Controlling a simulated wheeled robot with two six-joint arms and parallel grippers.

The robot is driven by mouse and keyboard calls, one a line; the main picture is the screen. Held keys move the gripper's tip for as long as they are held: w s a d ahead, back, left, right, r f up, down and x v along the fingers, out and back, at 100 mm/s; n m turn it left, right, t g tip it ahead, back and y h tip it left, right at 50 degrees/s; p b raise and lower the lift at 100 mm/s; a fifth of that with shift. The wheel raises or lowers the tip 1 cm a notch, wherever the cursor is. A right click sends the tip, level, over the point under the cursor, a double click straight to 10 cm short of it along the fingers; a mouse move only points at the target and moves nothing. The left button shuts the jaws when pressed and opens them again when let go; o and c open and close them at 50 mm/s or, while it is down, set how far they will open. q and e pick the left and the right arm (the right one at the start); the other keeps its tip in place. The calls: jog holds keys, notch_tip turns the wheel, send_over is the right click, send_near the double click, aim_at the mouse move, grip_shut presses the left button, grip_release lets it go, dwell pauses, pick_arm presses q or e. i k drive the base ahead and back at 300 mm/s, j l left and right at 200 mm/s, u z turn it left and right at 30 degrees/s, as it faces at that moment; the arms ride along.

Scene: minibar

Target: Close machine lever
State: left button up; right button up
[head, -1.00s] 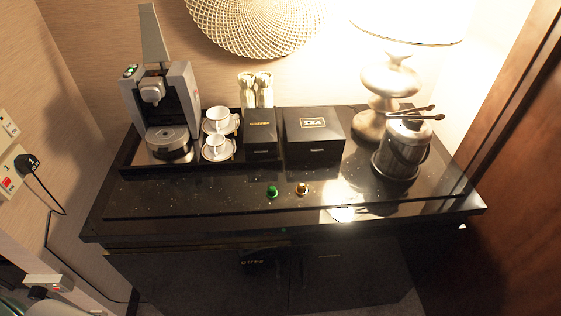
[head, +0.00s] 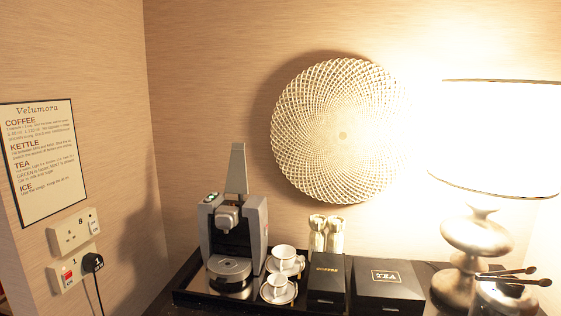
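The coffee machine (head: 232,240) stands on the black tray at the left of the counter in the head view. It is grey with a dark front, and a round drip plate sits at its base. Its grey lever (head: 236,168) stands raised, pointing nearly straight up from the top of the machine. Neither of my grippers shows in this view, and nothing touches the lever.
On the black tray (head: 195,299), white cups (head: 284,252) stand right of the machine. Black coffee (head: 327,282) and tea (head: 388,291) boxes, a lamp (head: 478,235) and an ice bucket (head: 497,299) stand further right. A socket (head: 75,234) and sign (head: 42,160) are on the left wall.

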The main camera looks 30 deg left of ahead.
aim_at(238, 168)
jog(key=i+l+u, duration=0.35)
jog(key=i+l, duration=0.35)
